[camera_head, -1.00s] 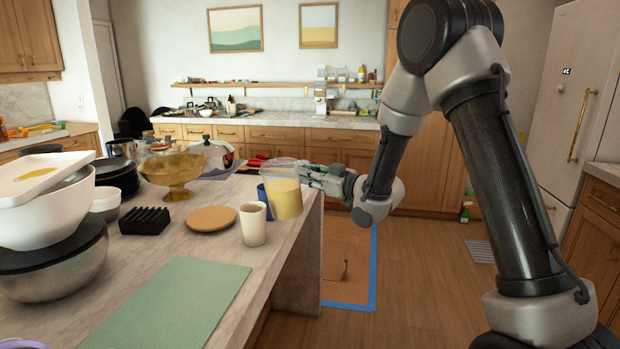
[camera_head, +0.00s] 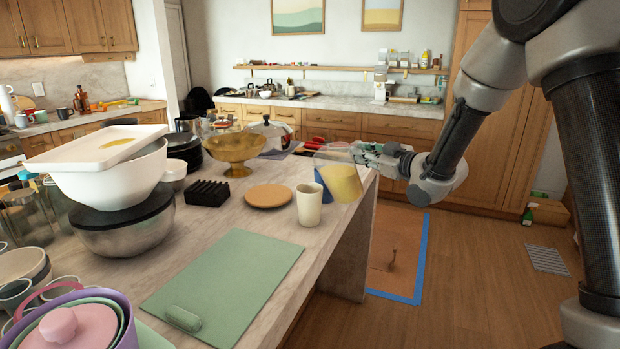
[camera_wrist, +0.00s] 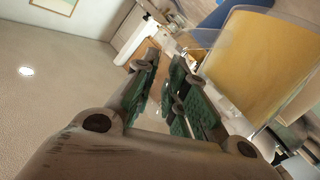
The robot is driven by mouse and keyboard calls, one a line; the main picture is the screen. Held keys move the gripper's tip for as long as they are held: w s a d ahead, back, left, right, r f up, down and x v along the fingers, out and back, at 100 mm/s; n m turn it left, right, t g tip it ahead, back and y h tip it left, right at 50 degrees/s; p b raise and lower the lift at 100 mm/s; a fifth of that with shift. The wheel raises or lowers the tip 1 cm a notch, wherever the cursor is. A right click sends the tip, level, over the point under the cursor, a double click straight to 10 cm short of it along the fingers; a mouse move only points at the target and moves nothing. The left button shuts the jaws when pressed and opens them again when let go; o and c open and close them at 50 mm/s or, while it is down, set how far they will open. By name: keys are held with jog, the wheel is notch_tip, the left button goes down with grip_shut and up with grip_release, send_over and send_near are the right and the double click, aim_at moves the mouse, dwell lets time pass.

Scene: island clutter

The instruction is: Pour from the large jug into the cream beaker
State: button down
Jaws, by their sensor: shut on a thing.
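The large jug (camera_head: 343,183) is clear and holds yellow contents. The jug also fills the upper right of the wrist view (camera_wrist: 262,62). My gripper (camera_head: 357,153) is at the jug's right side and shut on it; the exact contact is partly hidden. The cream beaker (camera_head: 309,205) stands upright on the countertop, just left of and below the jug. No stream between jug and beaker shows. The inside of the beaker is hard to see.
An orange-brown plate (camera_head: 268,196), a black rack (camera_head: 207,193) and a gold bowl (camera_head: 234,148) are to the left. A green board (camera_head: 225,280) lies in front on the island (camera_head: 335,232).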

aim_at(357, 144)
jog(key=shift+r, duration=0.1)
dwell(0.4)
jog(key=shift+s+a+r+n, duration=0.3)
jog(key=shift+a+r+n, duration=0.25)
jog(key=shift+n, duration=0.25)
jog(key=shift+s+a+r+n+h, duration=0.3)
jog(key=shift+a+r+n, duration=0.2)
jog(key=shift+n, duration=0.1)
jog(key=shift+s+a+r+n+h, duration=0.3)
jog(key=shift+a+r+n, duration=0.15)
jog(key=shift+n, duration=0.35)
